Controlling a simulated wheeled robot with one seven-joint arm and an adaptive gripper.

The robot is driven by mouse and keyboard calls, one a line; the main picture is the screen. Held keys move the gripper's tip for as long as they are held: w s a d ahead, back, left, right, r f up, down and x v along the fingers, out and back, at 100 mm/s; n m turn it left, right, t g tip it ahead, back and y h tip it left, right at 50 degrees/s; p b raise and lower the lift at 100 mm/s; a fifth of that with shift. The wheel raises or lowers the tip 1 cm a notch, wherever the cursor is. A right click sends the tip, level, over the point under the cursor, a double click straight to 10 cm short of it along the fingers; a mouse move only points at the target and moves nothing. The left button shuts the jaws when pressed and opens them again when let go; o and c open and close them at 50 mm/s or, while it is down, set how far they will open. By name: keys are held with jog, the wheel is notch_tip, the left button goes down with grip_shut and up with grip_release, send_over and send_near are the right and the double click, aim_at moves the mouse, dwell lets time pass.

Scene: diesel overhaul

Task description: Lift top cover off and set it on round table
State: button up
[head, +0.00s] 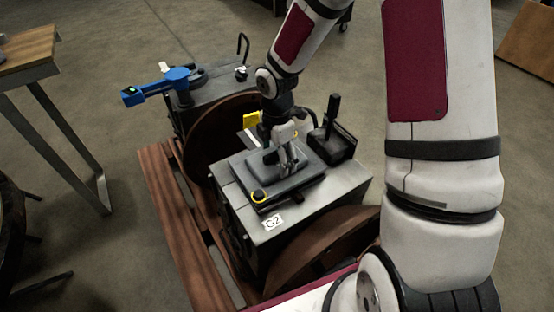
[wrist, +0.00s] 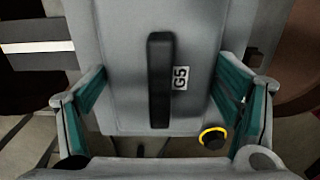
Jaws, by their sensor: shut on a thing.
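The top cover (head: 290,186) is a grey plate with a raised middle, on top of the grey engine block labelled G2 (head: 305,212). In the wrist view the cover (wrist: 130,60) shows a black bar handle (wrist: 159,80) and a G5 label. My gripper (head: 285,165) is over the cover's raised middle; its green-padded fingers (wrist: 162,105) stand on both sides of it, shut on it. I cannot tell whether any gap lies beneath the cover. A dark rounded edge at the far left, possibly the round table (head: 12,225), is mostly cut off.
A black open box (head: 333,143) stands at right on the engine. A blue tool (head: 160,87) lies behind left. A wooden-topped table (head: 27,46) is upper left. Floor between it and the reddish pallet (head: 167,205) is clear.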

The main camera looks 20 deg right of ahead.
notch_tip(320, 180, up, 9)
jog(key=p, duration=0.2)
jog(key=shift+f+p, duration=0.2)
jog(key=shift+p, duration=0.15)
jog(key=shift+r+p, duration=0.85)
jog(key=shift+r, duration=0.05)
jog(key=shift+r, duration=0.1)
jog(key=shift+r+p, duration=1.45)
jog(key=shift+p, duration=0.25)
